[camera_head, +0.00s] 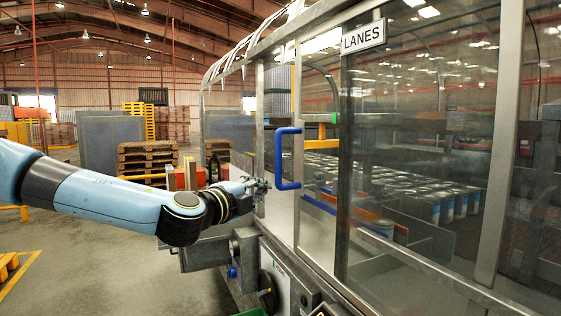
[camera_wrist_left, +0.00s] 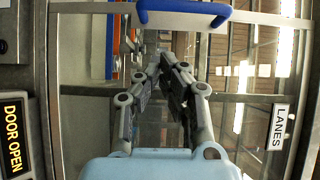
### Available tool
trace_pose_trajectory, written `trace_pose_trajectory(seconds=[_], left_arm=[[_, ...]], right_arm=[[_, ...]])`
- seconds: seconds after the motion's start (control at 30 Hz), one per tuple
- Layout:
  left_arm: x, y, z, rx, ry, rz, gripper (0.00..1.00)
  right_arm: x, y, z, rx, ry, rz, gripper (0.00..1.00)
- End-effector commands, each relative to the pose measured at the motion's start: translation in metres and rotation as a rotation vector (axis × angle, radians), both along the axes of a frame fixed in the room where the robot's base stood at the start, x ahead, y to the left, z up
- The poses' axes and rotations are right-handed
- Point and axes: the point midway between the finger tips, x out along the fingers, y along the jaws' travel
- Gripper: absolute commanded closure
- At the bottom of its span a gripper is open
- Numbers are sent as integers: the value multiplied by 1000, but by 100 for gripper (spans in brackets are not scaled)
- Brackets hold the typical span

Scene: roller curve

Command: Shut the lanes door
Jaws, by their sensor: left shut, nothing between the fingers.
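The lanes door (camera_head: 318,190) is a clear panel in a grey metal frame, under a white LANES sign (camera_head: 363,38). Its blue handle (camera_head: 287,158) stands upright on the near metal edge. My left gripper (camera_head: 258,186) is shut and empty, just left of the handle's lower end, apart from it as far as I can tell. In the left wrist view, the gripper (camera_wrist_left: 162,62) points toward the enclosure, and the blue handle (camera_wrist_left: 185,14) crosses the top, beyond the fingertips. A display (camera_wrist_left: 12,135) there reads DOOR OPEN. My right gripper is not in view.
Behind the clear panels, rows of cans (camera_head: 425,195) stand on the conveyor. A grey box with a control panel (camera_head: 275,283) sits low below the gripper. Wooden pallets (camera_head: 148,160) stand behind the arm. The floor (camera_head: 90,260) at left is mostly clear.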

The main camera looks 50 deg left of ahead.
Motion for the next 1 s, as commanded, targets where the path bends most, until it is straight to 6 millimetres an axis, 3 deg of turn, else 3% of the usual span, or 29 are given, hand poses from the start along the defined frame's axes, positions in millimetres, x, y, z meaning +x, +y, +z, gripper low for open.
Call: trace_pose_trajectory(seconds=[0.03, 0.13, 0.3, 0.47, 0.8, 1.0], left_arm=[[2, -6, 10, 7, -8, -15, 100], [7, -9, 12, 11, -18, -24, 100], [28, -2, 8, 9, -24, -23, 100], [50, 6, 9, 4, -24, -21, 100], [101, 24, 15, 3, -19, -21, 100], [112, 48, 15, 8, -16, -23, 100]], right_arm=[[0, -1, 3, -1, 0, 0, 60], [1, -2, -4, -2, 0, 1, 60], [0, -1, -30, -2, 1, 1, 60], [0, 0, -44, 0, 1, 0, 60], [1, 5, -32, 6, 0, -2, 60], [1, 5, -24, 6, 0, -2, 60]])
